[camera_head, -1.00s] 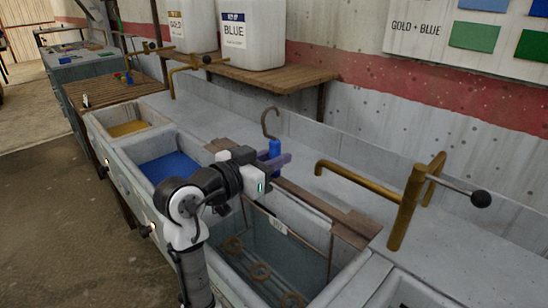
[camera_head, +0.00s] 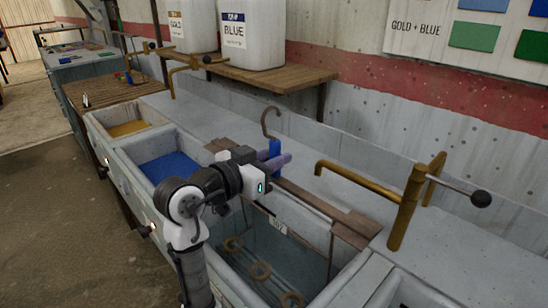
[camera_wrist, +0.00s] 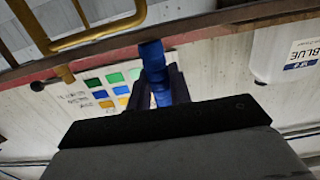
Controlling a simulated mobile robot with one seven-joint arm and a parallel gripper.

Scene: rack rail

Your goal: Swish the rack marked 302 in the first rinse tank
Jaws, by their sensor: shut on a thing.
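My gripper (camera_head: 272,162) is shut on the blue handle (camera_head: 275,149) of a rack, below its brown hook (camera_head: 270,122). The wrist view shows the blue handle (camera_wrist: 155,68) between the two dark fingers. A pale tag (camera_head: 278,226) below the gripper seems to carry a number, too small to read surely. Thin rods run down from there to several brown rings (camera_head: 260,270) low inside a grey tank (camera_head: 236,289). This tank is to the right of the blue one. I cannot tell where its water surface lies. My arm hides part of the rack and tank.
A blue-filled tank (camera_head: 128,160) and a gold-filled tank (camera_head: 98,121) stand to the left. Wooden rails (camera_head: 325,210) run behind the rack's tank. A brass tap (camera_head: 405,210) stands at the right, its spout reaching left. Another basin (camera_head: 405,290) is at the lower right.

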